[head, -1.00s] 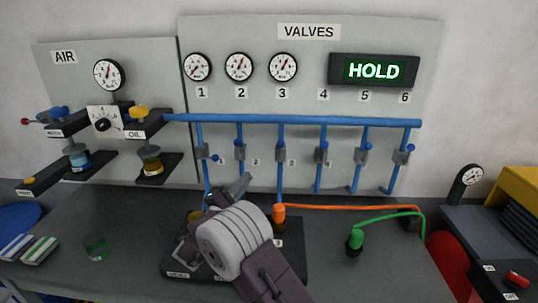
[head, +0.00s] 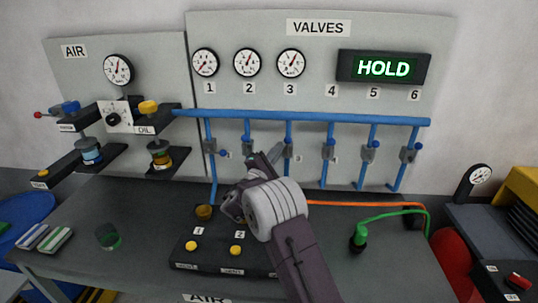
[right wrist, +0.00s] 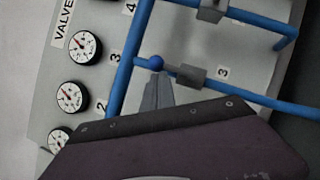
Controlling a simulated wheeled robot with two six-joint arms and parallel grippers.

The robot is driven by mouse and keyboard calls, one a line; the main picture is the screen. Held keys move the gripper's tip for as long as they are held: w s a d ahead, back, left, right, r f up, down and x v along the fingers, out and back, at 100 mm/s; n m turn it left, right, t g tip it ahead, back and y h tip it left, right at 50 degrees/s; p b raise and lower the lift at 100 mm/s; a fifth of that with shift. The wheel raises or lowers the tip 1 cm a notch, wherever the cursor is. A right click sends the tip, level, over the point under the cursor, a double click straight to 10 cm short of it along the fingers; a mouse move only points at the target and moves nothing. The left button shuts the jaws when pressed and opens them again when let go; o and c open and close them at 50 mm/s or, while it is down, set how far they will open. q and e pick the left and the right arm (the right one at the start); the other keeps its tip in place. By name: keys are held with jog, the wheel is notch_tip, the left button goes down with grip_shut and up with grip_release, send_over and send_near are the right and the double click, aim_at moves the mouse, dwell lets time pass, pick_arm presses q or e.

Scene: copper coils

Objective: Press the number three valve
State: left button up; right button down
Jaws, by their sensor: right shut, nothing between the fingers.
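The number three valve has a grey body on a blue vertical pipe; it is partly hidden behind my gripper in the head view. In the right wrist view its grey body (right wrist: 190,76), blue knob (right wrist: 156,62) and label 3 (right wrist: 222,72) show clearly. My right gripper (head: 276,154) is shut and empty, raised in front of the panel. In the right wrist view the closed fingertips (right wrist: 157,78) line up with the blue knob and seem very near; I cannot tell whether they touch. My left gripper is not in view.
Valve two (head: 246,143) stands left of my gripper, valve four (head: 329,148) right. The blue manifold pipe (head: 380,119) runs above. A display (head: 384,68) reads HOLD. A black box with yellow buttons (head: 191,246) and a green plug (head: 360,238) are on the bench.

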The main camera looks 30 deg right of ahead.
jog(key=shift+d, duration=0.15)
jog(key=s+d+m+g+y+b, duration=0.2)
jog(key=d+m+y+b, duration=0.3)
jog(key=m+b, duration=0.8)
jog(key=shift+s+d+f+g+y+b, duration=0.15)
jog(key=shift+s+d+g+y+b, duration=0.2)
jog(key=shift+s, duration=0.3)
jog(key=shift+a+r+p, duration=0.1)
jog(key=shift+r+p, duration=0.5)
jog(key=shift+r, duration=0.15)
